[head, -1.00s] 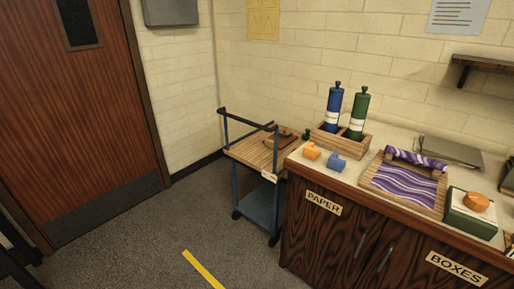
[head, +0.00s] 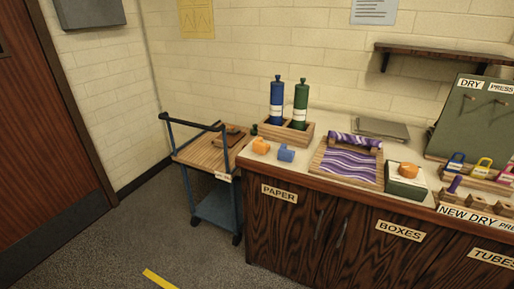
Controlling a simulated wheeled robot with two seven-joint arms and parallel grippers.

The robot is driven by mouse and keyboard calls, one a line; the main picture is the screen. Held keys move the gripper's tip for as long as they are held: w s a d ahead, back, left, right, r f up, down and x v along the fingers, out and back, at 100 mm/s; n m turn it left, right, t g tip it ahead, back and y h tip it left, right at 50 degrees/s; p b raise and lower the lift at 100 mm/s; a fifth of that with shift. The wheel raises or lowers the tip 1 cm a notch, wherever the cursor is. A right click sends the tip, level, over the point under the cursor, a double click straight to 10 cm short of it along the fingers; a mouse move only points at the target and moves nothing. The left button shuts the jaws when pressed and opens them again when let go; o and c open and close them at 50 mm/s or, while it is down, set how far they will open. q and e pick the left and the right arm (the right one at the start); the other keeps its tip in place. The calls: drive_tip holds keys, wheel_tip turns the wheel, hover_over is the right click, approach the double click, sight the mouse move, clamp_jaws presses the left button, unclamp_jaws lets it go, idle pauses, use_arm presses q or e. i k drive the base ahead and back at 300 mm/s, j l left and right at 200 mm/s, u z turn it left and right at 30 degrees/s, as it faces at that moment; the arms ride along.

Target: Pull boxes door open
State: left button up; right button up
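The boxes door (head: 381,256) is a dark wood cabinet front under the counter, with a white BOXES label (head: 399,230) near its top. It looks shut. A vertical handle (head: 340,234) shows at the left of this door, next to a similar handle (head: 319,224) on the paper door (head: 278,230), which carries a PAPER label (head: 279,193). The bottoms of the doors are cut off by the picture edge. Neither of my grippers is in view.
A blue-framed cart (head: 205,168) stands left of the cabinet. The counter holds bottles, a marbled tray (head: 352,178), a green box (head: 405,187) and a green board (head: 479,118). Grey floor (head: 100,245) is open at the left, with a yellow strip.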

sight(367, 246)
drive_tip(key=z, duration=1.1)
